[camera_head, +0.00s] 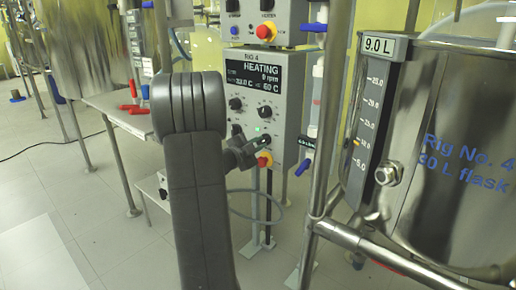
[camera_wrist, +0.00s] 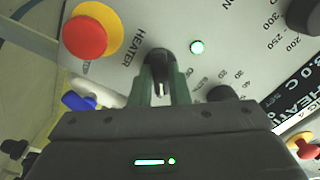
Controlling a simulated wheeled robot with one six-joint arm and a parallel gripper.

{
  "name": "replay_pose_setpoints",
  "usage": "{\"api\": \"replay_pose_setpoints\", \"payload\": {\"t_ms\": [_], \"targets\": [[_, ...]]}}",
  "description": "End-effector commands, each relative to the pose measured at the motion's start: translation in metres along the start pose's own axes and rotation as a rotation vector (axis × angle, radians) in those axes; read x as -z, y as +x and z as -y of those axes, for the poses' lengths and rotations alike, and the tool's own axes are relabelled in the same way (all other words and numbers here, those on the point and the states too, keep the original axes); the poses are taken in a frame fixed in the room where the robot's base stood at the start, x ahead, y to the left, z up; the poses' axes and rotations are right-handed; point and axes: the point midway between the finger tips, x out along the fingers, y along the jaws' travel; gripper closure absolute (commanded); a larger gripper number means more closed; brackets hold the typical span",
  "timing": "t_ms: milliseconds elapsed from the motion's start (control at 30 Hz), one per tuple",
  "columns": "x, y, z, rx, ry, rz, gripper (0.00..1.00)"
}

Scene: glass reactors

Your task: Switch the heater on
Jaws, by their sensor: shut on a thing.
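The grey control box of Rig 4 (camera_head: 285,95) stands in the middle of the head view. Its display (camera_head: 265,76) reads HEATING and 0 rpm, with smaller temperature figures. A green lamp (camera_head: 257,129) is lit on its lower panel, and it also glows in the wrist view (camera_wrist: 197,47). My gripper (camera_head: 260,141) is at the lower panel. In the wrist view my gripper (camera_wrist: 160,88) has its dark fingers shut on the black heater switch (camera_wrist: 157,57), beside the HEATER label. The fingers partly hide the switch.
A red and yellow stop button (camera_head: 264,161) sits just below my gripper, and shows close by in the wrist view (camera_wrist: 92,32). A steel vessel marked Rig No. 4 (camera_head: 440,120) stands at right behind a metal frame post (camera_head: 330,120). Red-handled tools lie on a bench (camera_head: 110,105) at left.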

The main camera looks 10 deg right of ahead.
Motion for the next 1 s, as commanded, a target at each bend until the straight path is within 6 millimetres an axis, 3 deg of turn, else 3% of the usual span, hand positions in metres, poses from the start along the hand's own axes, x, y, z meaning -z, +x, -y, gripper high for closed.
{"api": "replay_pose_setpoints", "payload": {"t_ms": [200, 467, 500, 600, 1000], "targets": [[-0.0009, -0.0002, -0.0010, -0.001, 0.106, 0.001, 1.00], [-0.0006, -0.0003, -0.0006, -0.001, 0.110, 0.001, 1.00], [-0.0006, -0.0003, -0.0006, -0.001, 0.109, 0.001, 0.83], [-0.0006, -0.0003, -0.0005, -0.001, 0.109, 0.001, 0.63], [-0.0004, -0.0082, 0.0010, 0.000, 0.107, 0.003, 0.63]]}}
